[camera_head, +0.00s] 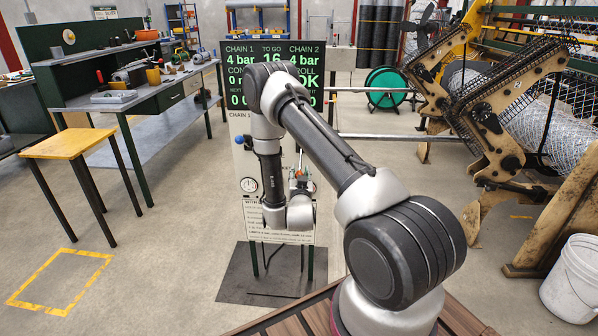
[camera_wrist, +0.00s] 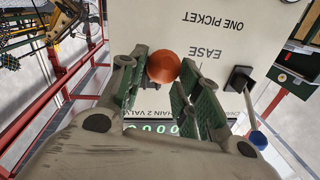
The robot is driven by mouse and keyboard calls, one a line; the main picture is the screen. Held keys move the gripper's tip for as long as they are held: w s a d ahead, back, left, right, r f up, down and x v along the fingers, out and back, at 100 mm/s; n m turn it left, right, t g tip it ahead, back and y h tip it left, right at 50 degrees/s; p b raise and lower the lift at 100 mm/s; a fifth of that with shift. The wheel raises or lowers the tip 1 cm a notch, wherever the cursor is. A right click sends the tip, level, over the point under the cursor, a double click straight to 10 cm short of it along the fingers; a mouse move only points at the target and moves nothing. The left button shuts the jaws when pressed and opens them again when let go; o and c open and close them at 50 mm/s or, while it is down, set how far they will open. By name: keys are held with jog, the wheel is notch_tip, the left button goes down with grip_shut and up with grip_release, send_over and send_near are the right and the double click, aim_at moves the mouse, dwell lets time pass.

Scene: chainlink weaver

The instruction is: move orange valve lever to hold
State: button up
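The orange valve lever shows in the wrist view as a round orange knob (camera_wrist: 163,66), in front of a white panel (camera_wrist: 215,50) whose print reads upside down, "EASE" and "ONE PICKET". My gripper (camera_wrist: 164,70) has green-padded fingers on either side of the knob, with the tips close to its sides. Whether both pads press on it is unclear. The lever's shaft is hidden. In the head view my arm covers the middle of the control stand (camera_head: 285,219), and my gripper is mostly hidden behind it. No "hold" label is readable.
A blue-knobbed lever (camera_wrist: 257,138) stands beside my right finger in the wrist view. In the head view, a yellow-topped stool (camera_head: 68,144) and workbench (camera_head: 150,97) are left. The weaving machine (camera_head: 490,130) and a white bucket (camera_head: 573,278) are right. Floor left of the stand is clear.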

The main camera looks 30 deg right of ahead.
jog(key=shift+x, duration=1.45)
grip_shut()
jog(key=shift+s+f, duration=0.15)
jog(key=shift+f, duration=0.05)
